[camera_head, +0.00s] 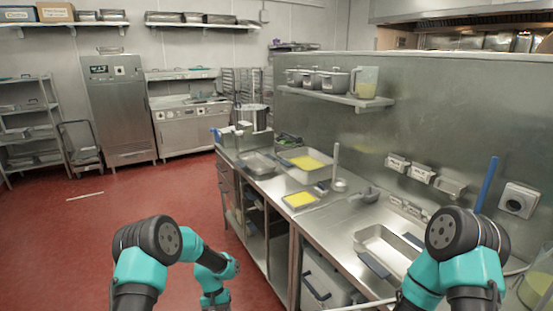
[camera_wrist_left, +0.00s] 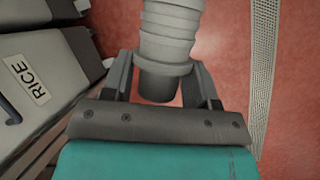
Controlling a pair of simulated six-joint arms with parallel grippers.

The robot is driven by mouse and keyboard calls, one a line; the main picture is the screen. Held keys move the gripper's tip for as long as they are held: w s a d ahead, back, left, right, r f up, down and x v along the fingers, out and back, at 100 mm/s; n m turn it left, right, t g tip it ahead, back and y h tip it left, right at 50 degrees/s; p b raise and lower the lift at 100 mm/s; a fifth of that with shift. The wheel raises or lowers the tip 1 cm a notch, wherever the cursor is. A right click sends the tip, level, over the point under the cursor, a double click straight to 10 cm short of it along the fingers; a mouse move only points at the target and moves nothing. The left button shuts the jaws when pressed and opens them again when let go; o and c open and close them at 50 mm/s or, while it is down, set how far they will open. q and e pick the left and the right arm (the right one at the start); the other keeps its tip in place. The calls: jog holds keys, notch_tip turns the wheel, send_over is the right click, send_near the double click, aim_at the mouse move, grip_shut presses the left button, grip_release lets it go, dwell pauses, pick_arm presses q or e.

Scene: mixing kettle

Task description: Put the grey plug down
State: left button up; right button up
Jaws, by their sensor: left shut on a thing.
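The grey plug (camera_wrist_left: 170,40) is a ribbed, stepped cylinder at the top middle of the left wrist view. My left gripper (camera_wrist_left: 163,82) is shut on it, with one finger on each side of its narrower lower end. The plug's far end runs out of the top of the picture. Red floor shows around it, and I cannot tell its height. In the head view my left arm reaches down beside the counter's left side; its gripper and the plug cannot be made out there. My right arm is at the right, with its gripper out of view.
A grey bin labelled RICE (camera_wrist_left: 40,80) is close on the left in the wrist view, and a pale mesh strip (camera_wrist_left: 262,70) runs down the right. The steel counter (camera_head: 262,188) holds trays with yellow contents (camera_head: 305,162). Open red floor (camera_head: 75,235) lies left.

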pick_arm(q)
jog(key=s+d+r+m+y, duration=0.1)
jog(key=s+d+r+m, duration=0.1)
jog(key=d+r+m, duration=0.2)
jog(key=s+d+r+m+y, duration=0.2)
jog(key=d+r+m, duration=0.2)
jog(key=d+r, duration=0.7)
notch_tip(320, 180, up, 6)
jog(key=shift+d+r+g, duration=0.1)
jog(key=shift+d+g, duration=0.1)
jog(key=shift+g, duration=0.1)
pick_arm(e)
jog(key=w+a+r+n+g+h, duration=0.1)
jog(key=w+a+r+n, duration=0.3)
jog(key=a+r+n, duration=0.35)
jog(key=w+a+r+n+g, duration=0.1)
jog(key=w+a+r+n, duration=0.45)
jog(key=a+n, duration=0.35)
jog(key=a+r+n+t+h, duration=0.3)
jog(key=a+r+n+t, duration=0.3)
jog(key=a+r+n, duration=0.7)
jog(key=a+r, duration=0.3)
jog(key=r, duration=0.4)
jog(key=shift+w+a+r+n+h, duration=0.2)
jog(key=shift+a+r+n+h, duration=0.1)
jog(key=shift+a+n, duration=0.1)
